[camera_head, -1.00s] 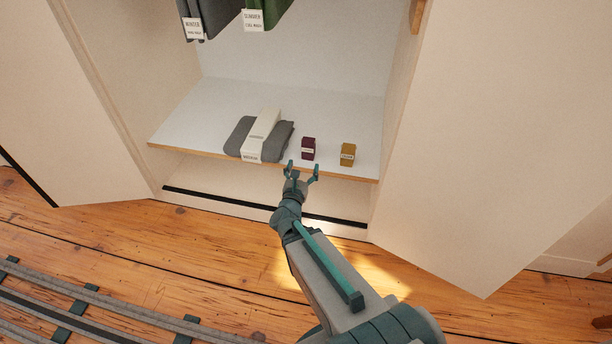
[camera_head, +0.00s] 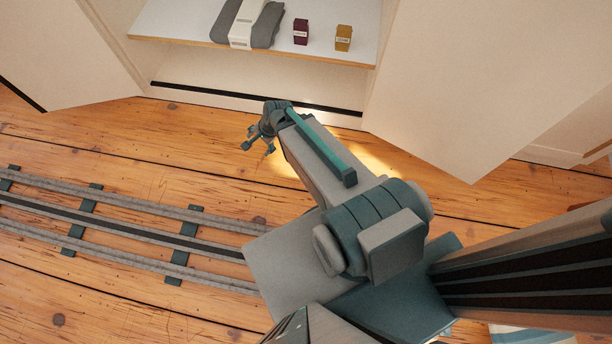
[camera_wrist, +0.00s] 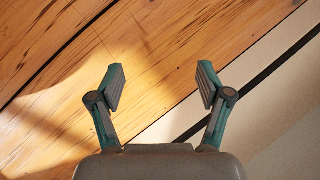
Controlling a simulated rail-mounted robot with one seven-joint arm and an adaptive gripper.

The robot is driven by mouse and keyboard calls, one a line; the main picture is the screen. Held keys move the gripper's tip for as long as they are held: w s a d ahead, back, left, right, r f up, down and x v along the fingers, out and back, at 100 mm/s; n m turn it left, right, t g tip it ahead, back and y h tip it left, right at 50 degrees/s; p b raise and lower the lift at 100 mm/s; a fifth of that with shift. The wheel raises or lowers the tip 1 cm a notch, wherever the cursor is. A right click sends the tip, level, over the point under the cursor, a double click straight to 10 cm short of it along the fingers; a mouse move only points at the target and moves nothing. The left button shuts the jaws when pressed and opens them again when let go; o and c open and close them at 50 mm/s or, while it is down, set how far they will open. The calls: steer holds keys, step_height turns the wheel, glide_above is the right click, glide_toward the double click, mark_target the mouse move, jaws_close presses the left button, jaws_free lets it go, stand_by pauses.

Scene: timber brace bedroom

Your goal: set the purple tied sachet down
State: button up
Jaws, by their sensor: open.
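The purple sachet (camera_head: 300,32) stands upright on the wardrobe shelf, near its front edge, with a pale label on its front. It is between the grey folded textile and the yellow sachet, apart from both. My gripper (camera_head: 258,146) is outside the wardrobe, above the wooden floor, lower and to the left of the sachet in the head view. In the wrist view my gripper (camera_wrist: 160,88) has its two fingers spread and nothing between them. The sachet does not show in the wrist view.
A yellow sachet (camera_head: 343,38) and a grey folded textile with a white band (camera_head: 266,24) share the shelf (camera_head: 178,22). Open wardrobe doors (camera_head: 490,80) flank it. Floor rails (camera_head: 130,228) run at the left. Bare floorboards (camera_head: 120,130) lie in front.

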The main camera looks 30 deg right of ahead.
steer(key=s+d+r+n+g+h, duration=0.1)
steer(key=s+d+n+g, duration=0.1)
steer(key=s+n+g, duration=0.3)
steer(key=s+d+r+n+g+h, duration=0.1)
steer(key=s+n+g, duration=0.4)
steer(key=s, duration=0.9)
steer(key=shift+d+r+n+g, duration=0.4)
steer(key=shift+d+r+n, duration=0.1)
steer(key=shift+d+r, duration=0.2)
steer(key=s+r+n+g, duration=0.1)
steer(key=s+d+r+h, duration=0.1)
steer(key=s+r+n+g, duration=0.1)
steer(key=shift+s+d+r+n+g, duration=0.3)
steer(key=shift+s+r, duration=0.05)
steer(key=c, duration=0.3)
steer(key=shift+c, duration=0.2)
